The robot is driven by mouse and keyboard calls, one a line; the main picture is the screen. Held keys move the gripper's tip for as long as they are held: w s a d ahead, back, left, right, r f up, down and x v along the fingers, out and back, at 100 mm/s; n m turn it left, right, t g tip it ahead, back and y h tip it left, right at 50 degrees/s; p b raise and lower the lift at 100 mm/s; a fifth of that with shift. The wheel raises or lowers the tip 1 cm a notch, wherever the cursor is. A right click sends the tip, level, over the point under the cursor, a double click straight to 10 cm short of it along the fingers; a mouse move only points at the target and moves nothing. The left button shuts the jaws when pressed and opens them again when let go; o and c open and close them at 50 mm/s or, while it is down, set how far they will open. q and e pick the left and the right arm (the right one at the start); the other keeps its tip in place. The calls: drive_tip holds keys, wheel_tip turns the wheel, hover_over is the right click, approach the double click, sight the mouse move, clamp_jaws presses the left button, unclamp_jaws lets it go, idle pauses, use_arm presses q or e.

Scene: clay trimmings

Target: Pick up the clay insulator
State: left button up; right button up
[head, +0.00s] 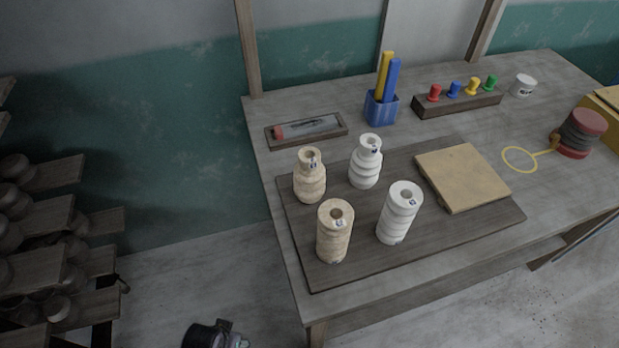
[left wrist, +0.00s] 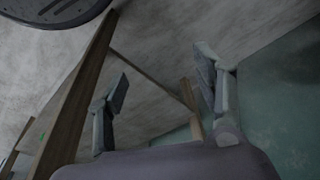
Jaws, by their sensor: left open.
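Several ribbed insulators stand upright on a dark board (head: 300,268) on the table. Two are tan and clay-coloured: one at the back left (head: 310,183) and one at the front left (head: 333,240). Two are white: one at the back (head: 364,170) and one at the front right (head: 397,220). Each shows a hole in its top and a small label. My left gripper (left wrist: 162,72) is open and empty in the left wrist view, with no insulator between or near its fingers. My right gripper is not in view.
A tan square slab (head: 464,178) lies on the board's right side. Behind are a shallow tray (head: 336,133), a blue holder (head: 380,108) and a peg rack (head: 455,105). A red-and-black spool (head: 582,133) stands at right. Shelves (head: 45,215) are at left.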

sight(303, 168)
use_arm(q)
wheel_tip(303, 168, up, 22)
drive_tip(key=t+b, duration=0.1)
drive_tip(key=w+d+r+m+t+h, duration=0.1)
drive_tip(key=w+d+r+t, duration=0.15)
drive_tip(key=w+t, duration=0.2)
drive_tip(key=w+d+r+m+t+h, duration=0.1)
drive_tip(key=w+d+r+t+h, duration=0.1)
drive_tip(key=w+r+t, duration=0.3)
drive_tip(key=w+d+r+m+t+h, duration=0.25)
drive_tip(key=d+r+h, duration=0.4)
drive_tip(key=r, duration=0.35)
drive_tip(key=shift+n+y, duration=0.35)
drive_tip(key=p+x, duration=0.3)
drive_tip(key=x, duration=0.8)
drive_tip(key=shift+d+f, duration=0.1)
drive_tip(key=shift+d, duration=0.25)
drive_tip(key=x, duration=0.1)
drive_tip(key=p+x, duration=0.1)
drive_tip(key=x, duration=0.1)
drive_tip(key=p+x, duration=0.1)
drive_tip(key=x, duration=0.1)
drive_tip(key=shift+w+a+r, duration=0.1)
drive_tip(key=shift+a+r, duration=0.05)
drive_tip(key=shift+r, duration=0.1)
drive_tip(key=shift+w+f, duration=0.1)
drive_tip(key=shift+w, duration=0.05)
